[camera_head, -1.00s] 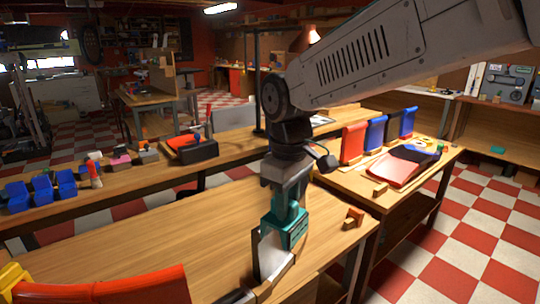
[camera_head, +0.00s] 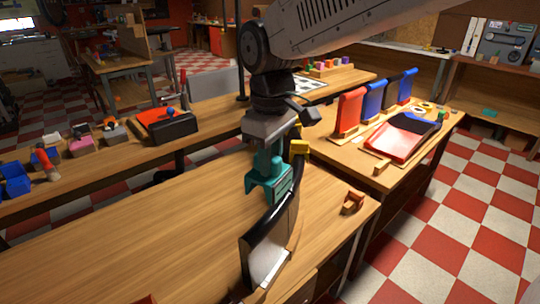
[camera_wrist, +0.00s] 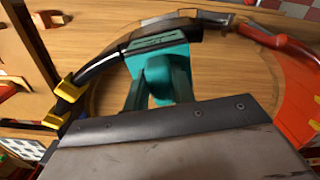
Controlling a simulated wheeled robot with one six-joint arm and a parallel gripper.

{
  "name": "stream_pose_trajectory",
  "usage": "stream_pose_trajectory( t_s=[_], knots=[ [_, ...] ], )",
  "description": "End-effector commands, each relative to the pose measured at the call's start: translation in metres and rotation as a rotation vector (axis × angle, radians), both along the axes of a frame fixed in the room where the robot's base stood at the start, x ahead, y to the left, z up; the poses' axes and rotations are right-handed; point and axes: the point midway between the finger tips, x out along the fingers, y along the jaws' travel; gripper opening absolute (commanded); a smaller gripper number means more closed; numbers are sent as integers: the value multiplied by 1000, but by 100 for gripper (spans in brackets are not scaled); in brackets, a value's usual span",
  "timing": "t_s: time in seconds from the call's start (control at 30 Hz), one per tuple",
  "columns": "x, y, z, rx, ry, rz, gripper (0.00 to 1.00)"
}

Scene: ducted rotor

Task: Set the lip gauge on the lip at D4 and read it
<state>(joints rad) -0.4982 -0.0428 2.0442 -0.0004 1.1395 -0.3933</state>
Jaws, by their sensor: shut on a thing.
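The teal lip gauge (camera_head: 270,180) is upright in my gripper (camera_head: 272,152), which is shut on it. In the wrist view the gauge (camera_wrist: 158,68) overlaps the black curved lip (camera_wrist: 100,64), with its dark label plate over the lip line. In the head view the black lip (camera_head: 262,232) curves below and beside the gauge. I cannot tell whether the gauge touches it. A yellow clip (camera_head: 299,148) sits near the lip's far end; yellow clips (camera_wrist: 66,90) also show in the wrist view. I see no D4 mark, and the gauge's reading is not legible.
The wooden bench (camera_head: 130,235) is largely clear to the left. A small wooden block piece (camera_head: 352,202) lies to the right. A red tray (camera_head: 405,137) and upright panels stand on the right bench. A red section (camera_wrist: 298,105) and metal strip (camera_wrist: 190,21) flank the gauge in the wrist view.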

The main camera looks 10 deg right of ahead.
Motion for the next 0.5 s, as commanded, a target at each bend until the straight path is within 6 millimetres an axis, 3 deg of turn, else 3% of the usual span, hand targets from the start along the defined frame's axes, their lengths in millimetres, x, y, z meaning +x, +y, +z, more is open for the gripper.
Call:
stream_pose_trajectory(
  t_s=[0.5],
  knots=[
    [-1, -2, -33, 0, 1, -1, 0]
  ],
)
